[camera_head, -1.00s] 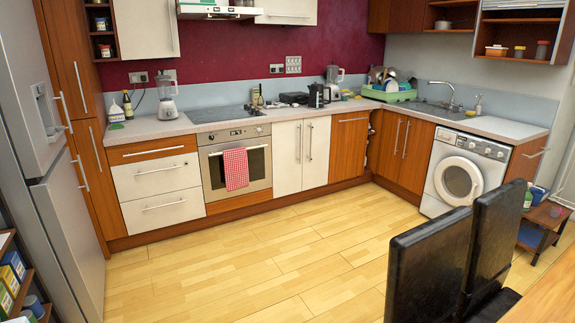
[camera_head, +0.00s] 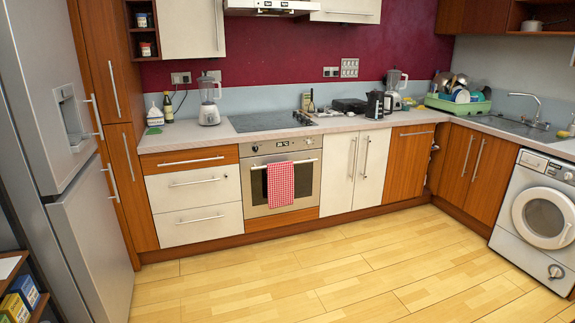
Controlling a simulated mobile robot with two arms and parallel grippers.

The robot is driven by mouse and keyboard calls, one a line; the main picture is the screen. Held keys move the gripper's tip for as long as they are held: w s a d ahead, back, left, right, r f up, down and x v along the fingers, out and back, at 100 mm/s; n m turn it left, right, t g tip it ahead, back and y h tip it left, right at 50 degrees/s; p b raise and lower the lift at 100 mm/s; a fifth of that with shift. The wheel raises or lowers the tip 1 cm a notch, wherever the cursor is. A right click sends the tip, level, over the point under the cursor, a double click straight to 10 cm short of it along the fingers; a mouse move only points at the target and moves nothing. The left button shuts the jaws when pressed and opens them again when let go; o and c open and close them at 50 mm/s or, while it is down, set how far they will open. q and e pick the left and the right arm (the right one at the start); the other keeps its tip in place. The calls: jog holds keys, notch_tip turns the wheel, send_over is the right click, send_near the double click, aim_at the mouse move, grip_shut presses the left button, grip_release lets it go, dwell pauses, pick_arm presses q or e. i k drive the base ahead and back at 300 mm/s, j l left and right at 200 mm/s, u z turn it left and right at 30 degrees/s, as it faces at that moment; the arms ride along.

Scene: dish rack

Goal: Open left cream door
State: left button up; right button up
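A pair of cream doors stands under the counter, right of the oven. The left cream door (camera_head: 339,174) and the right cream door (camera_head: 371,168) are both shut. Each has a vertical metal handle near the middle seam; the left door's handle (camera_head: 353,158) is the left one of the two. Neither of my grippers shows in the head view.
The oven (camera_head: 283,181) with a red checked towel (camera_head: 281,186) is just left of the doors. A wooden door (camera_head: 409,163) is to their right. A fridge (camera_head: 85,240) stands at left, a washing machine (camera_head: 535,218) at right. The wooden floor (camera_head: 330,270) ahead is clear.

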aim_at(340, 150)
jog(key=i+z, duration=0.15)
jog(key=i, duration=0.45)
jog(key=i+j+z, duration=0.15)
jog(key=i, duration=0.4)
jog(key=i+j+z, duration=0.1)
jog(key=i, duration=0.5)
jog(key=i+j+z, duration=0.15)
jog(key=i, duration=0.45)
jog(key=j, duration=0.1)
